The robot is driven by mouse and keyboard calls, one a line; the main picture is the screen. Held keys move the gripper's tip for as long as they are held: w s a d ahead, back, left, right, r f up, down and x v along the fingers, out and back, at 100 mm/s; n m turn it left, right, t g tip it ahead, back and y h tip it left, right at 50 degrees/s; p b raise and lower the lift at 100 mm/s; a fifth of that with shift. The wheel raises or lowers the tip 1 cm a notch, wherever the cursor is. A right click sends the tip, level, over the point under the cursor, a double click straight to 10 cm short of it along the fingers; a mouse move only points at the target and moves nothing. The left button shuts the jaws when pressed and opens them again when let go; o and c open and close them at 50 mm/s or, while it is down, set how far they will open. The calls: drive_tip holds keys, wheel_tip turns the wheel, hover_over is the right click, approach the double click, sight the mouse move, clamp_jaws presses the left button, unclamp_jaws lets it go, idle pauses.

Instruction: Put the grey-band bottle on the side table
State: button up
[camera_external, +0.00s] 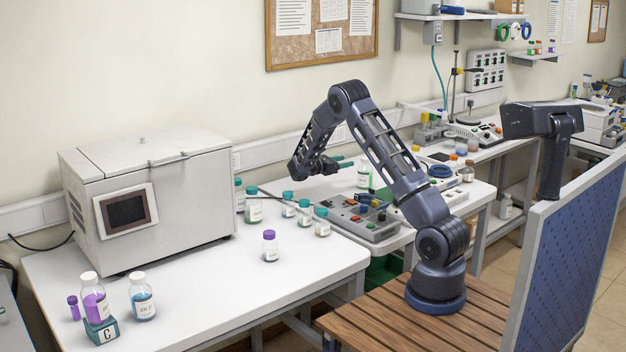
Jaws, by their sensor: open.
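No grey band can be made out for certain on any bottle at this size. Several teal-capped bottles (288,206) stand on the white bench right of the white machine. A purple-capped bottle (270,248) stands alone near the bench middle. Two white-capped bottles, one purple (94,300) and one blue (143,300), stand at the front left. Which surface is the side table is unclear.
The white machine (150,205) fills the bench's back left. A grey control box with coloured knobs (355,215) sits beside the bottles, below my arm. The white bench's front right (315,265) is clear. A blue partition (570,250) stands at right.

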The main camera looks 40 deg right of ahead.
drive_tip(key=s+a+r+m+t+y, duration=0.1)
drive_tip(key=s+a+r+m+y, duration=0.3)
drive_tip(key=s+r, duration=0.55)
drive_tip(key=s+a+r+m+y, duration=0.4)
drive_tip(key=s+r+y, duration=0.15)
drive_tip(key=s, duration=0.65)
drive_tip(key=s+a+r+m+t+y, duration=0.1)
drive_tip(key=s+a+m+t+y, duration=0.1)
drive_tip(key=s+a, duration=0.3)
drive_tip(key=s+a+r+m+t+y, duration=0.1)
drive_tip(key=s+a+m+t+y, duration=0.2)
drive_tip(key=s, duration=0.9)
drive_tip(key=s+a+r+m+t+y, duration=0.1)
drive_tip(key=s+a+m+t+y, duration=0.1)
drive_tip(key=s+a, duration=0.6)
drive_tip(key=shift+s+a+m+y, duration=0.3)
drive_tip(key=shift+s+a+y, duration=0.05)
drive_tip(key=shift+a+y, duration=0.1)
